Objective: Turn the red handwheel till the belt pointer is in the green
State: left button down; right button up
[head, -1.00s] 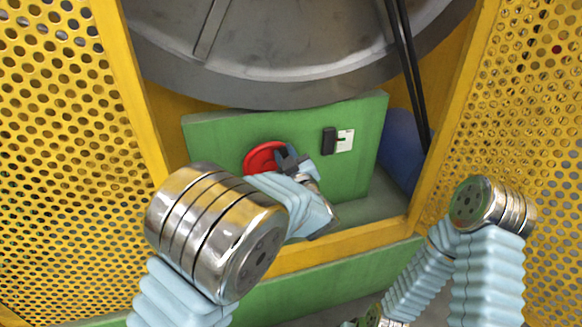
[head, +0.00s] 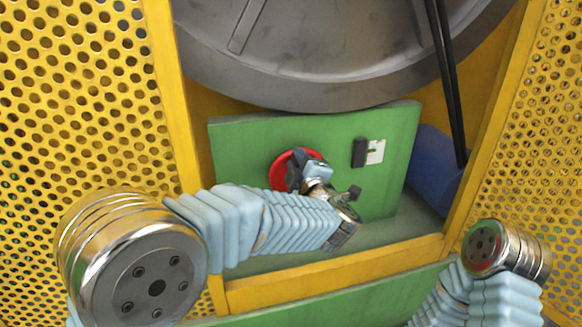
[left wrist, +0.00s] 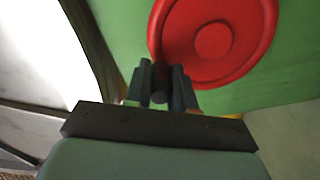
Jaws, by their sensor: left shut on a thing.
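The red handwheel (head: 279,175) is on the green panel (head: 240,150), partly hidden by my left gripper. My left gripper (head: 297,170) is in front of the wheel. In the left wrist view the wheel's red disc (left wrist: 240,50) fills the upper right. There my left gripper (left wrist: 160,88) is shut on a dark round handle (left wrist: 160,72) at the wheel's edge. A white scale plate (head: 376,151) with a dark mark sits right of the wheel beside a black block (head: 360,153). The pointer's place against any green is too small to tell. My right gripper is out of view.
A large grey drum (head: 330,50) hangs above the panel. Yellow perforated guards (head: 80,100) stand on both sides, with a yellow frame bar (head: 340,272) below. Black cables (head: 447,80) and a blue cylinder (head: 435,165) are at the right.

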pick_arm(q)
jog(key=shift+a+f, duration=0.1)
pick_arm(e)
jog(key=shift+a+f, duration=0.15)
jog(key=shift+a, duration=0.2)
pick_arm(q)
jog(key=c, duration=0.9)
grip_release()
jog(key=shift+c, duration=0.2)
jog(key=shift+s, duration=0.1)
jog(key=p+v, duration=0.1)
jog(key=v, duration=1.2)
jog(key=shift+s, duration=0.35)
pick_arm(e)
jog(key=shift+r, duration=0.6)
